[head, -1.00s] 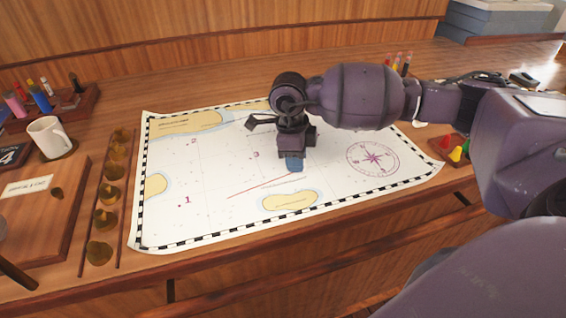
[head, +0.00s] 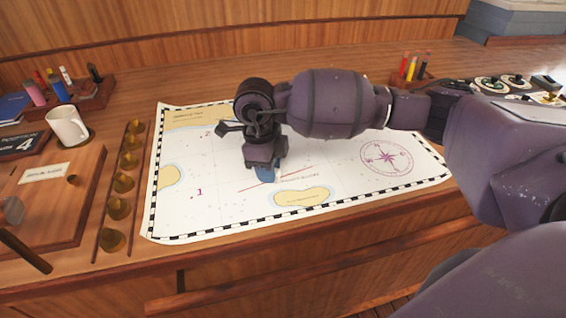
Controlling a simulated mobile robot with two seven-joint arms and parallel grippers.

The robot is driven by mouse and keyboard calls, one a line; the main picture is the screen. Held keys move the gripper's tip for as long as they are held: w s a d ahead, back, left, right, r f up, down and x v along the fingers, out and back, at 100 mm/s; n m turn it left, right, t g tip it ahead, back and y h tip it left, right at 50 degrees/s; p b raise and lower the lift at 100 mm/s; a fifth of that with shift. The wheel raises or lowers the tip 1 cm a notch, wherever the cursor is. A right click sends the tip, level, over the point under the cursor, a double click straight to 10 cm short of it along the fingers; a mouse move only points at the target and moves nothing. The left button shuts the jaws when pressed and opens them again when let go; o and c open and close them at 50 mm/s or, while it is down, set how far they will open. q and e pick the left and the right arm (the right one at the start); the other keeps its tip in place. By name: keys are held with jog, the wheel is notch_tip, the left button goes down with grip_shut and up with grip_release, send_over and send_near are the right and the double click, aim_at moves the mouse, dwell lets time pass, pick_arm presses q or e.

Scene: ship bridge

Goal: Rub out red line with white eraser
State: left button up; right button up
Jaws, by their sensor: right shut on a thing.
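The chart (head: 205,220) lies flat on the wooden desk. A thin red line (head: 298,171) slants across it, above a yellow island. My right gripper (head: 265,167) is over the middle of the line and hides part of it; bits of red show on both sides. The gripper is shut on a small block with a blue part (head: 266,175), held low at the chart. I take it to be the eraser; its white part is mostly hidden, and I cannot tell whether it touches the paper. My left gripper is out of view.
Left of the chart stand a row of brass pieces (head: 123,182), a wooden board (head: 50,195), a white mug (head: 67,125) and a pen rack (head: 85,95). A marker holder (head: 412,72) and a control panel (head: 505,85) are behind my right arm.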

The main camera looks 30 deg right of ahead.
aim_at(240, 193)
jog(key=shift+w+a, duration=0.15)
jog(key=shift+a, duration=1.75)
jog(key=shift+w+a, duration=0.1)
jog(key=shift+a, duration=1.75)
jog(key=shift+f, duration=0.4)
dwell(3.8)
